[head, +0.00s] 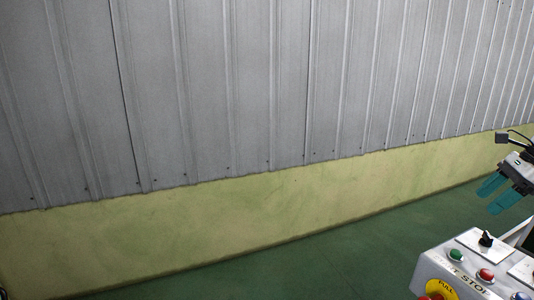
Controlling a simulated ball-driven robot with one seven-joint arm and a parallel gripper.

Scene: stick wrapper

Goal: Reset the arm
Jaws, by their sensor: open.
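My gripper (488,201) shows at the right edge of the head view. Its two teal fingers point down and to the left, with a gap between them. It is open, and nothing shows between the fingers. The gripper hangs above the far side of a grey control box (437,270). The rest of my arm is mostly outside the picture.
The control box carries a black knob (486,239), a green button (456,255), a red button (485,275) and a yellow-collared button (441,290). A corrugated metal wall (250,80) on a yellowish base (200,220) runs behind. The green floor (330,257) is clear.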

